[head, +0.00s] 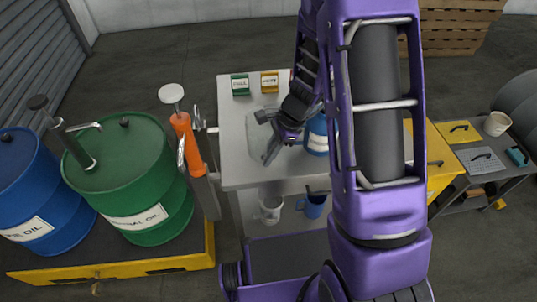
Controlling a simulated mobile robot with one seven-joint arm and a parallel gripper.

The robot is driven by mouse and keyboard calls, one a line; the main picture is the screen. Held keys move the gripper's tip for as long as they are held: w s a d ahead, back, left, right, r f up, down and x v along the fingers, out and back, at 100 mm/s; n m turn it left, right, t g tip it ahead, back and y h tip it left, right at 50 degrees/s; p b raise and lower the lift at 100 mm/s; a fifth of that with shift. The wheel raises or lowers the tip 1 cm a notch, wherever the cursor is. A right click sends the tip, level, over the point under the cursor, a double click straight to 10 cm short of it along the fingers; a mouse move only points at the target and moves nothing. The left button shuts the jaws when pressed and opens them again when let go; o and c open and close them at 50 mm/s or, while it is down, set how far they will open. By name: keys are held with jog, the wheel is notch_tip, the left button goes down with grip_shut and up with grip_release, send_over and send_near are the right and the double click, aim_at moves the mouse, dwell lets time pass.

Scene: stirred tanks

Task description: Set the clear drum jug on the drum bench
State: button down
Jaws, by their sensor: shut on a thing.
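My gripper (267,138) is over the pale-topped bench (233,168), which I take to be the drum bench. Its two dark fingers are spread around a faint, see-through shape, the clear drum jug (256,134) as far as I can make out. The jug's outline is hard to tell from the pale bench top, and the gripper covers part of it. I cannot tell whether its base touches the bench.
A blue container (317,136) stands close right of my gripper. Green (240,85) and yellow (270,82) boxes stand at the back. A whitish jug (270,209) and blue jug (312,206) are below. Green (130,180) and blue (35,190) drums stand left.

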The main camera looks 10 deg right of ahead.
jog(key=c, duration=0.9)
grip_release()
jog(key=shift+f, duration=0.15)
jog(key=shift+r, duration=0.25)
jog(key=p+v, duration=0.2)
jog(key=v, duration=1)
